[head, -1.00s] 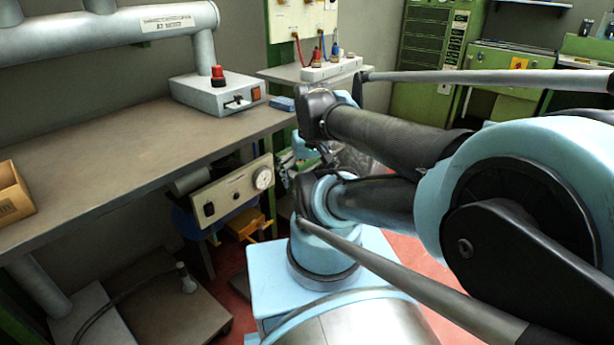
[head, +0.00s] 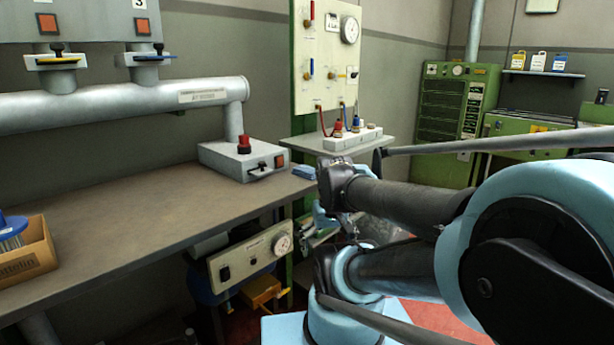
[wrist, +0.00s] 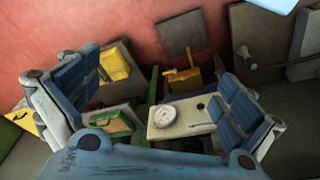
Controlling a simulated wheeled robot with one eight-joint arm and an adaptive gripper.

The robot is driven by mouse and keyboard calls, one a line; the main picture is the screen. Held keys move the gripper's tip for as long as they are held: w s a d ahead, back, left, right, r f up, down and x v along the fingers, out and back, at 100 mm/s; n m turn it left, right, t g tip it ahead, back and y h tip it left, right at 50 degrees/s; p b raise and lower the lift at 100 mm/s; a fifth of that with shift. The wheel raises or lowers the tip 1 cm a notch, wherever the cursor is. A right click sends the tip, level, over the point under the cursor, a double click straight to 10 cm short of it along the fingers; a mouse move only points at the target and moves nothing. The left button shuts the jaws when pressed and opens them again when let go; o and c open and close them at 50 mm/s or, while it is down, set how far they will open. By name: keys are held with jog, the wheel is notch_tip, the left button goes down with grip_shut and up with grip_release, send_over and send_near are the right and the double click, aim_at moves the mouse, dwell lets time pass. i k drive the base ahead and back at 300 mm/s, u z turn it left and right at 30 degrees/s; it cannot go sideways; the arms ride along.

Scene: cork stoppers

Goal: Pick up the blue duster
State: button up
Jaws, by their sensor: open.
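A small blue block that looks like the blue duster (head: 304,172) lies on the far right end of the grey workbench (head: 130,205), beside the grey switch box. I do not make it out in the wrist view. My gripper (wrist: 158,88) is open in the wrist view, its two blue-padded fingers wide apart with nothing between them. In the head view my gripper is mostly hidden by my arm. Its light blue part (head: 324,215) shows just right of the bench end, a little below the duster and apart from it.
A grey switch box (head: 240,160) with a red knob stands left of the duster. A cardboard box (head: 32,262) is at the bench's left. A gauge panel (head: 250,258) hangs below the bench. A shelf with a white socket strip (head: 352,139) is behind.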

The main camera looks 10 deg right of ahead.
aim_at(305, 171)
jog(key=u, duration=1.55)
jog(key=k, duration=1.65)
jog(key=z, duration=1)
jog(key=i, duration=1)
jog(key=u, duration=0.05)
